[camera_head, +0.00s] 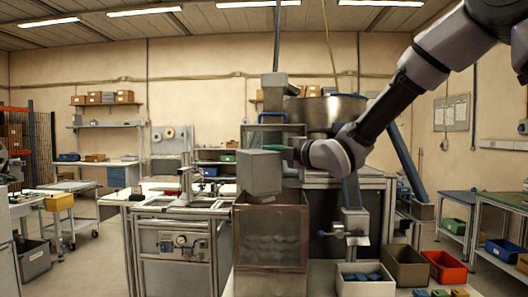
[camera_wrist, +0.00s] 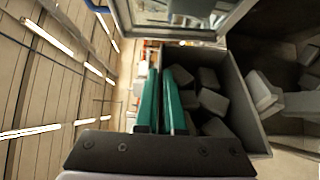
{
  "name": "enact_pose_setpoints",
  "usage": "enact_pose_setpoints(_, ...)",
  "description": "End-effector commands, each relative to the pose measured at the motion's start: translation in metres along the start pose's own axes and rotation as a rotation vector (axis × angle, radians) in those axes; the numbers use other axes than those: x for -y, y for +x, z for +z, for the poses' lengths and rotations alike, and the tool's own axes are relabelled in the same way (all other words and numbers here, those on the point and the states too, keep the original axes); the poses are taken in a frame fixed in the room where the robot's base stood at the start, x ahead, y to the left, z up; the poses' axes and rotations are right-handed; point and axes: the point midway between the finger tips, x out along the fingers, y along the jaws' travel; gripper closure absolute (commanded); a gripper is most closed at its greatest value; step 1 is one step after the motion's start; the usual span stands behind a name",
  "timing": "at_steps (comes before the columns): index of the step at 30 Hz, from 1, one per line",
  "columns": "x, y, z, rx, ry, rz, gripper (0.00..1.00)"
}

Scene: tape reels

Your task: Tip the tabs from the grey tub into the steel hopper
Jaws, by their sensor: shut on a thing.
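The grey tub (camera_head: 260,174) hangs above the steel hopper (camera_head: 271,218), apart from it. My gripper (camera_head: 290,151) is shut on the tub's wall at its right side. In the wrist view the green fingers (camera_wrist: 164,100) pinch that wall, and several grey tabs (camera_wrist: 213,103) lie inside the tub (camera_wrist: 252,132). More grey pieces (camera_wrist: 263,92) show beyond the tub's edge; I cannot tell whether they are falling or resting. Grey lumps (camera_head: 268,247) show faintly through the hopper's front. The tub's mouth is hidden in the head view, so its tilt is unclear there.
A round steel bowl (camera_head: 325,111) and frame stand behind. A white bin with blue pieces (camera_head: 364,284), a brown bin (camera_head: 404,266) and a red bin (camera_head: 445,267) sit at the lower right. A metal bench (camera_head: 178,226) stands left of the hopper.

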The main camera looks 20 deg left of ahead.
Motion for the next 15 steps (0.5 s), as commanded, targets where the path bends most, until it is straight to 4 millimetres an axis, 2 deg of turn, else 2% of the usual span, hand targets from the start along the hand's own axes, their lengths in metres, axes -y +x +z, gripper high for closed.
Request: enact_pose_setpoints(15, 0.004, -0.012, 0.029, 0.002, 0.266, 0.109, 1.0)
